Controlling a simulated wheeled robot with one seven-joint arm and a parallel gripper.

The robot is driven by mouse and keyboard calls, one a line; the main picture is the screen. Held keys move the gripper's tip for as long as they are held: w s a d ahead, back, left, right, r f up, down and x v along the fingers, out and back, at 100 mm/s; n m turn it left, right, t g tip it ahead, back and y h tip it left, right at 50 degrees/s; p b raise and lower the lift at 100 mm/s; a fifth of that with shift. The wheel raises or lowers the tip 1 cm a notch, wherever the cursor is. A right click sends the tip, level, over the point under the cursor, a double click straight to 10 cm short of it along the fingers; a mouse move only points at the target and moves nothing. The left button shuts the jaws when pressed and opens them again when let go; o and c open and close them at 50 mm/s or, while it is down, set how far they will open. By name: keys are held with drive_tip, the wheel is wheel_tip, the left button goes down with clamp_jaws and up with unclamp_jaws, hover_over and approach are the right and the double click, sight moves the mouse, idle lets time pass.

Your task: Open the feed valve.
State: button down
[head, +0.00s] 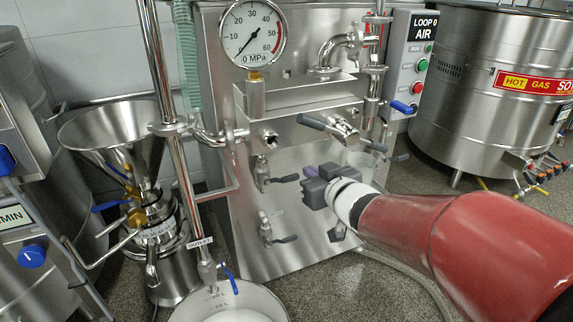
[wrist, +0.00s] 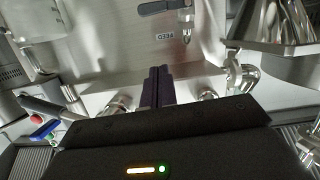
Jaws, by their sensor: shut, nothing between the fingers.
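A valve with a black lever (wrist: 165,7) is at the top edge of the wrist view, beside the upside-down FEED label (wrist: 165,38); it is partly cut off. In the head view it appears to be the upper of two small valves on the steel panel's left, its black lever (head: 286,178) lying roughly level and pointing right. My gripper (head: 308,171) is in front of the panel, just right of that lever. Its dark purple fingers (wrist: 158,86) are together and empty. Whether they touch the lever cannot be told; a gap shows in the wrist view.
Another black-levered valve (head: 286,239) sits lower on the panel. A grey lever (head: 311,122) and a steel fitting (head: 345,130) stick out above my gripper. A pressure gauge (head: 252,34) is at the top. A steel funnel (head: 118,135) and a bucket (head: 262,294) stand left and below.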

drive_tip(key=b, duration=0.2)
hover_over(295, 174)
drive_tip(key=s, duration=0.2)
wheel_tip(295, 174, down, 3)
drive_tip(key=f, duration=0.2)
drive_tip(key=f+b, duration=0.1)
drive_tip(key=shift+s+a+f, duration=0.1)
drive_tip(key=shift+s+f, duration=0.1)
drive_tip(key=shift+s, duration=0.1)
